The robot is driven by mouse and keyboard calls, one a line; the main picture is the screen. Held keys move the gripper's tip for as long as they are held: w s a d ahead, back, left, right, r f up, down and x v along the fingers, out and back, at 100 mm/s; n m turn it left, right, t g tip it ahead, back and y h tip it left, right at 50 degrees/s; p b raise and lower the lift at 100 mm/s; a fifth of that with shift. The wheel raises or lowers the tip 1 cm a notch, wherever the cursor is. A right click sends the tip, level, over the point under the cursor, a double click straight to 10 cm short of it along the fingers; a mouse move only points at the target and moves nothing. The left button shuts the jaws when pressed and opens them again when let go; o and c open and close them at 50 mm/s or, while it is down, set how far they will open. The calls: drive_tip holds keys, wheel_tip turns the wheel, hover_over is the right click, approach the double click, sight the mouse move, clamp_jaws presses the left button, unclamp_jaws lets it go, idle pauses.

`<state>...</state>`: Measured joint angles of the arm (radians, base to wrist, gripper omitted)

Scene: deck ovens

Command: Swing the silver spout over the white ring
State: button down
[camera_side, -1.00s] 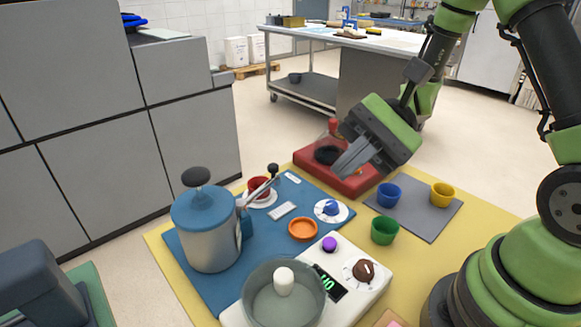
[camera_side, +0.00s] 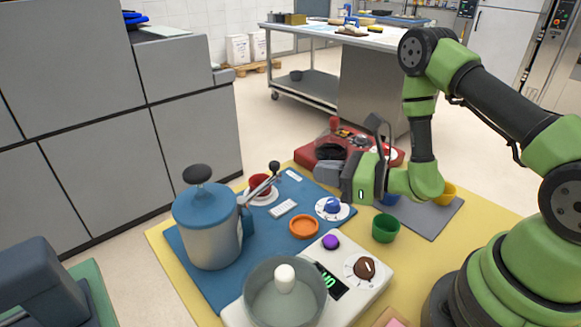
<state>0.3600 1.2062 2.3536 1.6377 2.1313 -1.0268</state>
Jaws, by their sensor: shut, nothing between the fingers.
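The silver spout (camera_side: 257,191) is a thin arm with a black ball at its far end. It sticks out from the upper right side of the blue-lidded silver pot (camera_side: 208,240) towards the back right. A white ring (camera_side: 272,201) shows around the foot of a red cup (camera_side: 260,184), just beside the spout in the picture. I cannot tell whether the ring is a saucer or a flat mark. My gripper (camera_side: 325,172) is shut and empty, pointing left, to the right of the spout's black ball and apart from it.
A red unit (camera_side: 311,150) stands behind my gripper. A green cup (camera_side: 385,228) and a scale with a glass bowl (camera_side: 285,303) are in front.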

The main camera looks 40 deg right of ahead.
sight(279, 166)
drive_tip(key=x, duration=0.7)
drive_tip(key=shift+w+a, duration=0.1)
drive_tip(key=w+n+g+y, duration=0.1)
drive_tip(key=y, duration=0.1)
drive_tip(key=w+n+g+y, duration=0.1)
drive_tip(key=w+n+y, duration=0.1)
drive_tip(key=shift+w+a+g, duration=0.15)
drive_tip(key=shift+w+g, duration=0.1)
drive_tip(key=shift+g, duration=0.15)
drive_tip(key=shift+w+a+n+y, duration=0.3)
drive_tip(key=shift+w+n, duration=0.1)
drive_tip(key=shift+w, duration=0.3)
